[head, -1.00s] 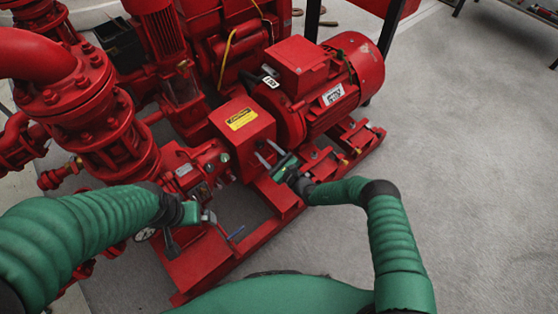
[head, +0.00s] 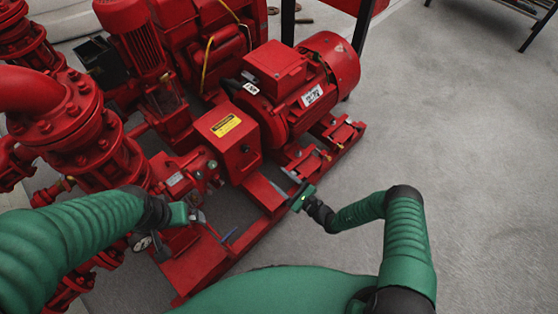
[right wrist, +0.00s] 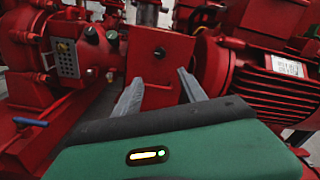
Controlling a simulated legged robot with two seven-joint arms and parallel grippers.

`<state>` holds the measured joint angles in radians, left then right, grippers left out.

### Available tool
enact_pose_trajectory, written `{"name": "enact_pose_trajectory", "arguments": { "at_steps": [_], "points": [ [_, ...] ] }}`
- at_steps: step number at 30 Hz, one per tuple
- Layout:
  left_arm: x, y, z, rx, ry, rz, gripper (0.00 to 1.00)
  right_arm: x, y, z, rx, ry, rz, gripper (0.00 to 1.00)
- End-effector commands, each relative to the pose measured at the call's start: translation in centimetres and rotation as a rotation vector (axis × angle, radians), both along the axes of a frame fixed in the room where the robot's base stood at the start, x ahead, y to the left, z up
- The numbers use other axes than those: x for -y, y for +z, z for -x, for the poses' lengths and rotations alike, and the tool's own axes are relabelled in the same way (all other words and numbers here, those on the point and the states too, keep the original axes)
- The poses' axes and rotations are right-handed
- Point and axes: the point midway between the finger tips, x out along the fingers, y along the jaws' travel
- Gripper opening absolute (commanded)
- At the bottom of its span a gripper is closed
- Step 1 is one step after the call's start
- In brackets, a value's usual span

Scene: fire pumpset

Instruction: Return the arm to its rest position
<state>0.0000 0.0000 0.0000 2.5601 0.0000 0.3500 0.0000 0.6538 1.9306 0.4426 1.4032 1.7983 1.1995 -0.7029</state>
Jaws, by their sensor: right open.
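My right gripper (head: 284,184) is open and empty in the head view, in front of the red coupling guard box (head: 227,137) with a yellow label. In the right wrist view its two grey fingers (right wrist: 160,92) stand apart with nothing between them, and the red box (right wrist: 158,52) shows beyond. My right arm (head: 405,235) is green and bends in from the lower right. My left gripper (head: 190,215) is at the end of the left arm, near a round gauge and the red base. Its fingers are too unclear to tell whether they are open.
A red motor (head: 308,85) sits on the red base frame (head: 215,265). Thick red pipes and flanges (head: 85,125) stand at the left. A blue-handled part (right wrist: 30,122) lies low at the left of the wrist view.

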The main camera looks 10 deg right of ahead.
Motion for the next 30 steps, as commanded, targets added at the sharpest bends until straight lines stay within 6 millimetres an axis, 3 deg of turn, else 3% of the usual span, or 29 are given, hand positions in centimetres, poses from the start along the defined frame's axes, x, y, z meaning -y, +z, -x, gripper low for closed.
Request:
{"name": "enact_pose_trajectory", "arguments": {
  "at_steps": [5,8,10,12,15,17,21,25,30],
  "points": [
    [0.0,0.0,0.0,0.000,0.000,0.000,1.00,-0.3,0.4,0.0,0.003,0.022,0.007,0.49],
    [0.0,0.0,0.0,0.000,0.000,0.000,1.00,-2.3,2.5,0.7,0.018,0.168,0.058,0.49],
    [0.0,0.1,0.0,0.000,0.000,0.000,1.00,-4.6,4.8,2.4,0.029,0.358,0.139,0.49],
    [0.0,0.0,0.0,0.000,0.000,0.000,1.00,-6.4,6.9,5.3,0.032,0.585,0.262,0.49],
    [0.0,0.0,0.0,0.000,0.000,0.000,1.00,-6.8,9.2,10.2,0.023,0.880,0.484,0.49],
    [0.0,0.0,0.0,0.000,0.000,0.000,1.00,-5.8,10.4,12.9,0.019,1.027,0.635,0.49],
    [0.0,0.0,0.0,0.000,0.000,0.000,1.00,-1.1,13.7,17.3,0.030,1.281,1.027,0.49],
    [0.0,0.0,0.0,0.000,0.000,0.000,1.00,3.4,17.2,19.2,0.070,1.393,1.362,0.49],
    [0.0,0.0,0.0,0.000,0.000,0.000,1.00,7.2,21.4,20.0,0.158,1.426,1.687,0.49]
  ]
}}
